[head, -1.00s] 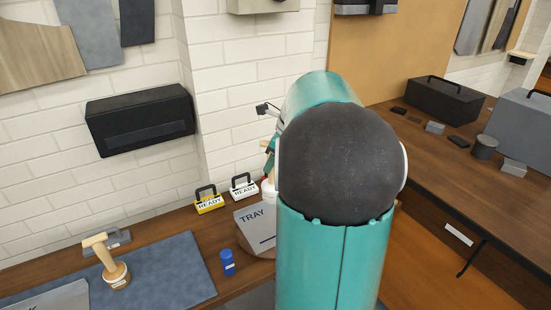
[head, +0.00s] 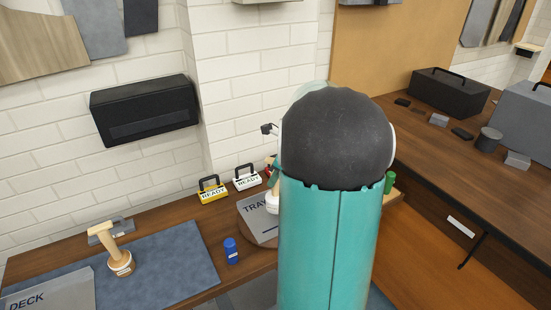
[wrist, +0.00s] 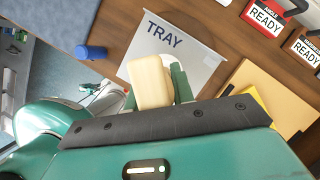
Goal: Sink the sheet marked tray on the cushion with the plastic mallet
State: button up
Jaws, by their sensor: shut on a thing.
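The grey sheet marked TRAY (head: 256,212) lies on the bench, partly behind my arm. A rounded brown edge, perhaps the cushion's, shows under it. In the wrist view the sheet (wrist: 172,50) lies just beyond my gripper (wrist: 156,88). My arm hides most of the gripper in the head view, where a white part (head: 272,203) shows beside the sheet.
A blue bottle (head: 231,250) stands left of the sheet. Yellow (head: 212,192) and white (head: 247,178) READY signs stand behind it. A wooden mallet (head: 119,258) and a DECK sheet (head: 50,292) are on the blue mat (head: 180,262). A tan board (wrist: 265,100) lies right of the sheet.

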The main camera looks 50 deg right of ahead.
notch_tip(320, 180, down, 3)
jog(key=shift+w+r, duration=0.15)
jog(key=shift+r, duration=0.05)
notch_tip(320, 180, up, 9)
jog(key=shift+f, duration=0.1)
grip_shut()
jog(key=s+a+r, duration=0.2)
jog(key=s+a, duration=0.3)
jog(key=s, duration=0.2)
jog(key=shift+a, duration=0.4)
